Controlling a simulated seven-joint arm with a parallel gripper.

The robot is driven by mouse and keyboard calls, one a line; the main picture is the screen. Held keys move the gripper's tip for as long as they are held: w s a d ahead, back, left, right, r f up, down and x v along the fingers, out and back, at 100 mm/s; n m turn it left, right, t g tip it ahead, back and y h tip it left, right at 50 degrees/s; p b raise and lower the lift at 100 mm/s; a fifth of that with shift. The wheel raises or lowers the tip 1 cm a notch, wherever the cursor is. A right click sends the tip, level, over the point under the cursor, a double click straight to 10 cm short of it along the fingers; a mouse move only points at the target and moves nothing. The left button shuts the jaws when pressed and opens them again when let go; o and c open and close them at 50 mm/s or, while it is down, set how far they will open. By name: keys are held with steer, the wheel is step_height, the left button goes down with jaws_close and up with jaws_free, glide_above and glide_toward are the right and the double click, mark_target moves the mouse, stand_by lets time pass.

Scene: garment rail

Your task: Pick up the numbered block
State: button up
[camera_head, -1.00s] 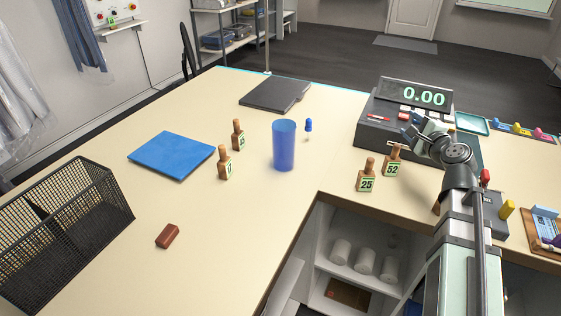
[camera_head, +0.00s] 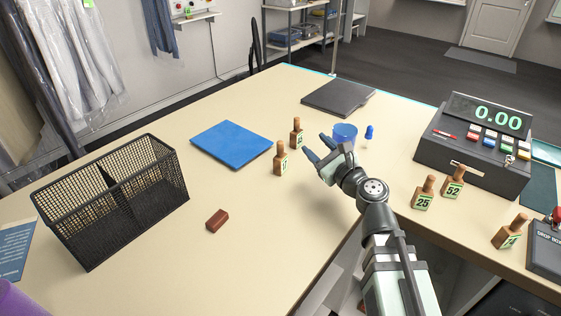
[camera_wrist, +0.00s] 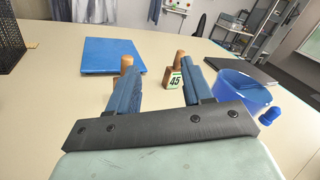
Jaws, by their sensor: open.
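Several small wooden blocks with knob handles and green number labels stand on the counter. In the head view, one block (camera_head: 280,160) and another (camera_head: 297,133) stand just left of my gripper (camera_head: 314,147). My gripper is open, with nothing between its blue fingers. In the wrist view, the block labelled 45 (camera_wrist: 173,79) shows beyond the gap between the fingers, nearer the right one. A second block (camera_wrist: 126,63) is mostly hidden behind the left finger. Blocks labelled 25 (camera_head: 423,195) and 52 (camera_head: 452,183) stand at the right, with another block (camera_head: 510,233) near the front edge.
A blue cup (camera_head: 345,132) stands close behind my gripper, partly hidden by it. A small blue object (camera_head: 369,132) is beside the cup. A blue board (camera_head: 231,144), mesh basket (camera_head: 110,200) and brown-red bar (camera_head: 217,220) lie to the left. The cash register (camera_head: 470,155) is at right.

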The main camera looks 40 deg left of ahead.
mark_target(282, 146)
steer(key=s+a+f+m, duration=0.1)
steer(key=a, duration=0.1)
steer(key=s+a+f+m, duration=0.1)
steer(key=f+m, duration=0.1)
steer(key=a+f+m, duration=0.1)
steer(key=a, duration=0.1)
steer(key=shift+s+a+f+g, duration=0.2)
steer(key=shift+s+a+g, duration=0.1)
steer(key=shift+s+a, duration=0.1)
steer(key=shift+x, duration=3.4)
steer(key=shift+r, duration=0.1)
steer(key=shift+c, duration=0.2)
jaws_close()
